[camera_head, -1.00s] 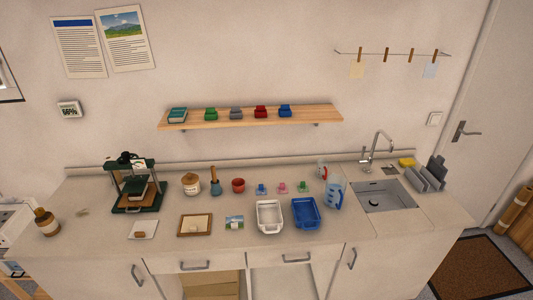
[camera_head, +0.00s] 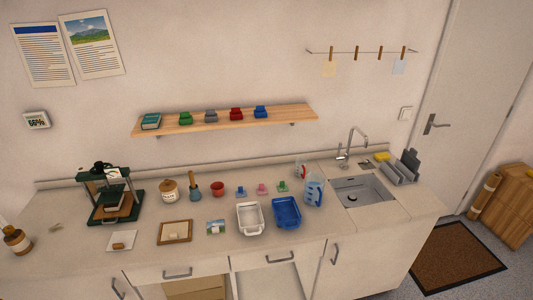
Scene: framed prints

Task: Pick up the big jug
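The big jug (camera_head: 314,189) is clear with blue markings and stands upright on the counter, just left of the sink and right of the blue tray. A smaller jug (camera_head: 301,170) with red markings stands behind it, to its left, partly hidden by it. Neither of my grippers shows in the head view, and nothing is touching the big jug.
The blue tray (camera_head: 299,222) and white tray (camera_head: 240,226) lie close to the jug's left. The sink (camera_head: 362,190) with its tap (camera_head: 351,144) is at its right. A wooden shelf (camera_head: 225,122) hangs above. Bare counter (camera_head: 335,219) lies in front of the jug.

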